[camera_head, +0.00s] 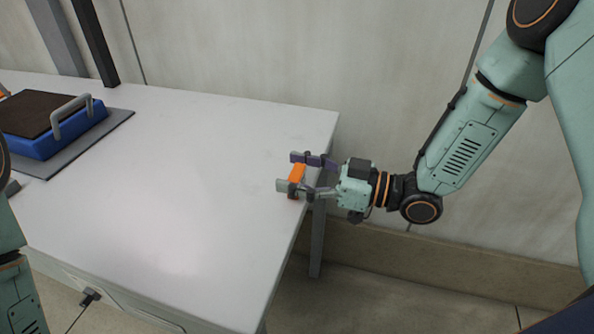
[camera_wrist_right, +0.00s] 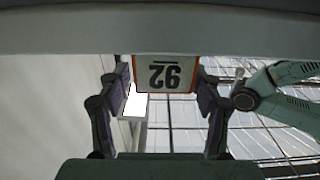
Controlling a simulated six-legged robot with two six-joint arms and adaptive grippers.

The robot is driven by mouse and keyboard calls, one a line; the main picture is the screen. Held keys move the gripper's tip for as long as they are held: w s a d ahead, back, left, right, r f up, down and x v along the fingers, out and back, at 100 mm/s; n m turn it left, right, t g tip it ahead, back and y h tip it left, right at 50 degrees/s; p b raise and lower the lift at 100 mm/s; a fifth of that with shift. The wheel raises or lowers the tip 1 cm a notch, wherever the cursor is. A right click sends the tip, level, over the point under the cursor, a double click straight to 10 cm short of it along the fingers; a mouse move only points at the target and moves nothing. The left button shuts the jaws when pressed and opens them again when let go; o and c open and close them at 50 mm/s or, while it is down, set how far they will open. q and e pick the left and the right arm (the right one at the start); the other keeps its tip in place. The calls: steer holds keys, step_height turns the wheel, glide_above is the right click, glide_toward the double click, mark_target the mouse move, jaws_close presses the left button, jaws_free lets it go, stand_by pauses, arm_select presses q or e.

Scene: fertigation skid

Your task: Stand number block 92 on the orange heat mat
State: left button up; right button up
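Number block 92 is an orange-edged block (camera_head: 296,174) with a pale face, near the right edge of the white table. In the right wrist view its face (camera_wrist_right: 166,74) shows the number 92 upside down in the picture. My right gripper (camera_head: 295,172) reaches in from the right, with one finger on each side of the block; it appears shut on it. Whether the block touches the table is hard to tell. My left arm shows only in part at the left edge, and its gripper is not in view. I cannot make out an orange heat mat.
The white table (camera_head: 190,190) is clear in the middle. A blue tray (camera_head: 75,133) with a brown top and grey handle stands on a grey mat (camera_head: 112,122) at the left. A small orange thing (camera_head: 3,91) is cut off at the left edge. A wall stands behind.

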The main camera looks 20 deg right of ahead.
steer(key=shift+o, duration=0.3)
steer(key=shift+s+r, duration=0.15)
steer(key=shift+r, duration=0.1)
steer(key=shift+d+r+p, duration=0.1)
steer(key=shift+d+p, duration=0.1)
steer(key=shift+p, duration=0.1)
steer(key=p+v, duration=0.5)
steer(key=v, duration=0.6)
steer(key=shift+s+d, duration=0.15)
steer(key=shift+s, duration=0.1)
